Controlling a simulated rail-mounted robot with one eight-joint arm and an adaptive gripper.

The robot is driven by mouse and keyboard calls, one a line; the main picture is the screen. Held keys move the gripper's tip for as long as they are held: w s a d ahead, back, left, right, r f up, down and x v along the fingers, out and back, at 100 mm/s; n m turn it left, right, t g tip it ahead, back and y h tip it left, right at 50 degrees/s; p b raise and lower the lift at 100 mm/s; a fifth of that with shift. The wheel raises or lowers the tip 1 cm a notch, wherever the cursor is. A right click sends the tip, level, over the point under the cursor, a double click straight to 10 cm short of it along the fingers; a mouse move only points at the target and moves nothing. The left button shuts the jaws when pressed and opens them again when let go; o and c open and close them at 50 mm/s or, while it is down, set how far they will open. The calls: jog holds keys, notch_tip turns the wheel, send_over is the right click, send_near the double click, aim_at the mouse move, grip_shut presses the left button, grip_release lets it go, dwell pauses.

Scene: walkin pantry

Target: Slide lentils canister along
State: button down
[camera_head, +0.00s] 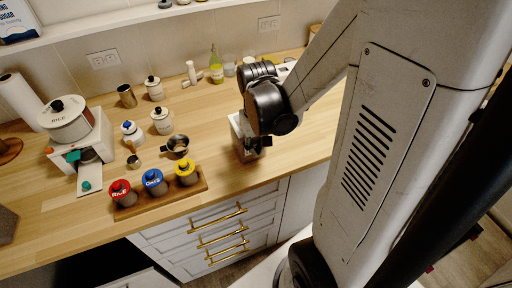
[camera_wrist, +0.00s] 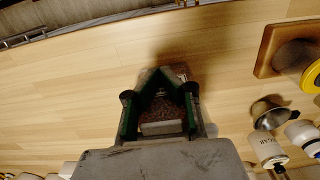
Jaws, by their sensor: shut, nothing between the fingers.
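A clear-walled canister with brown, lentil-like contents (camera_wrist: 166,106) sits on the wooden counter, directly below my gripper in the wrist view. It also shows beside the gripper in the head view (camera_head: 242,150), partly hidden by it; I cannot read a label. My gripper (camera_wrist: 160,72) is shut and empty, its green-padded fingers meeting in a V over the canister. In the head view my gripper (camera_head: 260,143) points down at the canister; whether they touch is not clear.
A wooden tray (camera_head: 163,201) with red-, blue- and yellow-lidded canisters stands to the left.

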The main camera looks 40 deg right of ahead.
jog(key=w+b, duration=0.1)
jog(key=w, duration=0.2)
jog(key=w+d+b, duration=0.1)
jog(key=w, duration=0.2)
jog(key=w+d+b, duration=0.1)
jog(key=w, duration=0.2)
jog(key=shift+f, duration=0.15)
jog(key=shift+w+d, duration=0.15)
jog(key=shift+w, duration=0.3)
jog(key=s, duration=0.2)
jog(key=s+a, duration=0.1)
jog(key=s, duration=0.1)
jog(key=shift+s, duration=0.1)
notch_tip(320, 180, up, 10)
jog(key=shift+r, duration=0.15)
jog(key=s+a+r+n+t+b, duration=0.1)
jog(key=s+a+r+n+t, duration=0.1)
jog(key=s+a+t, duration=0.5)
jog(key=s+a+r, duration=0.1)
jog(key=a, duration=0.4)
jog(key=shift+s+a+n, duration=0.2)
jog(key=shift+s+n, duration=0.1)
jog(key=shift+s, duration=0.05)
